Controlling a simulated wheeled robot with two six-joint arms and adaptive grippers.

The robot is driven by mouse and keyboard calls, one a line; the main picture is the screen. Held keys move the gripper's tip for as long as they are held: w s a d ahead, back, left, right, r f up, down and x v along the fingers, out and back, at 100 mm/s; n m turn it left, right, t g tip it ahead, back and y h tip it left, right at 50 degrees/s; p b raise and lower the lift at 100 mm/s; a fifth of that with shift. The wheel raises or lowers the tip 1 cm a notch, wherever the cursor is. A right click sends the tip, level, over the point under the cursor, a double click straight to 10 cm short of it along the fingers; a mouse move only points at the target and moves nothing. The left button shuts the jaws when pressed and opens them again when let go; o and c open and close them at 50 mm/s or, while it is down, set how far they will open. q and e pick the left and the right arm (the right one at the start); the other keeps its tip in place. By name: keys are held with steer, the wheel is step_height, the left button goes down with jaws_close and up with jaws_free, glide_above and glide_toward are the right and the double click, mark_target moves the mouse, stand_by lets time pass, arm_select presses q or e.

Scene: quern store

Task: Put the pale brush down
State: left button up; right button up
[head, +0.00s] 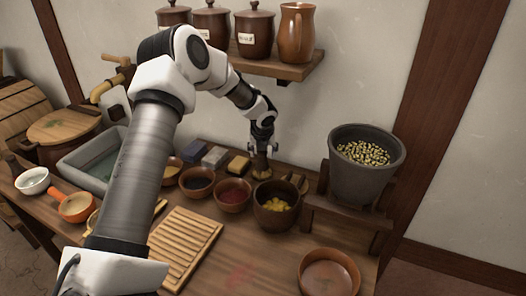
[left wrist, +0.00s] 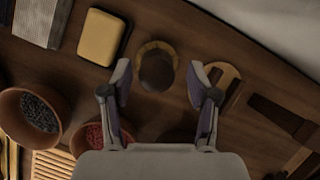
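An upright brush (head: 261,171) with a pale tan base and a dark, rounded top stands on the wooden table, behind the bowls. It also shows in the left wrist view (left wrist: 157,70) as a dark round top within a tan ring. My left gripper (head: 263,148) is directly above it, pointing down. In the left wrist view its fingers (left wrist: 159,72) are spread on both sides of the brush, with a gap on each side. A second pale, round piece with a dark strip (left wrist: 222,82) lies just right of the gripper. My right gripper is not in view.
A yellow block (head: 238,165) and grey blocks stand left of the brush. A grain pot (head: 362,180) stands right. The front middle of the table is clear beside a slatted board (head: 187,240).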

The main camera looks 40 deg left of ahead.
arm_select(q)
steer(key=shift+s+r, duration=0.1)
steer(key=shift+r, duration=0.3)
steer(key=shift+s+d+r+b, duration=0.3)
steer(key=shift+s+d+r, duration=0.35)
steer(key=shift+s+r, duration=0.15)
steer(key=s+d+b, duration=0.2)
steer(key=s+d, duration=0.5)
steer(key=s, duration=0.1)
steer(key=shift+s+r+b, duration=0.2)
steer(key=shift+r+b, duration=0.05)
steer(key=shift+b, duration=0.15)
